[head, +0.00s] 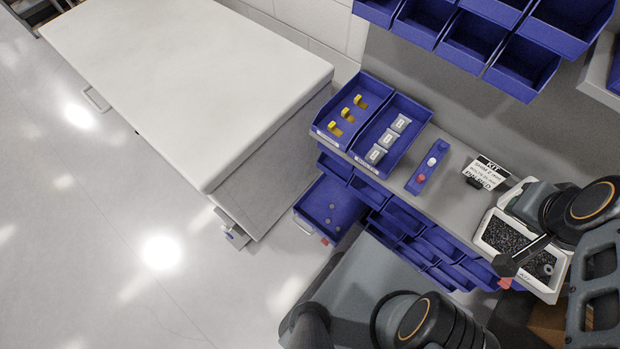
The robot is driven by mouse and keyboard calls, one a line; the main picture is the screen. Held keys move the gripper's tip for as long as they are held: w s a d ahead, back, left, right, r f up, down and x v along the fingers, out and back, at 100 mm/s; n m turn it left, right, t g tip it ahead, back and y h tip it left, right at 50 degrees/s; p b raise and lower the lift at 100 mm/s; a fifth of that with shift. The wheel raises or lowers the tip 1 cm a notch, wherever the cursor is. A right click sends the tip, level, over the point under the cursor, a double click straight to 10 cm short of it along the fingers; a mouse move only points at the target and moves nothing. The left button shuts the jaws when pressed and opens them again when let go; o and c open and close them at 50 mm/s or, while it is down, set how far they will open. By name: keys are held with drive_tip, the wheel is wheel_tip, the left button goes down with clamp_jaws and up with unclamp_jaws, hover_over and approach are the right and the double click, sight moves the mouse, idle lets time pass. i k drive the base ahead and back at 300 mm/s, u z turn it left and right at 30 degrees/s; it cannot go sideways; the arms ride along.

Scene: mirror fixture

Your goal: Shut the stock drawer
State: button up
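The stock drawer appears to be the blue drawer (347,196) that stands pulled out below the bench, left of the middle. A pale handle is on its front end, with a small red mark near its right front corner. A couple of small round grey things lie inside. What seems to be my gripper (512,262) is a dark end over the white tray at the right. Its fingers are not clear, so I cannot tell whether it is open or shut.
On the bench stand two blue bins (397,146) with yellow and grey parts, a blue holder (428,167), a kit sign (487,172) and a white tray of dark granules (559,271). A large white cabinet (190,80) is close left of the drawer. Floor before it is clear.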

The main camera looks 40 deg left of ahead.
sight(313, 208)
drive_tip(key=u, duration=0.65)
drive_tip(key=k, duration=0.75)
drive_tip(key=u, duration=1)
drive_tip(key=k, duration=0.4)
drive_tip(key=z, duration=0.7)
drive_tip(key=i, duration=0.65)
drive_tip(key=u, duration=2.65)
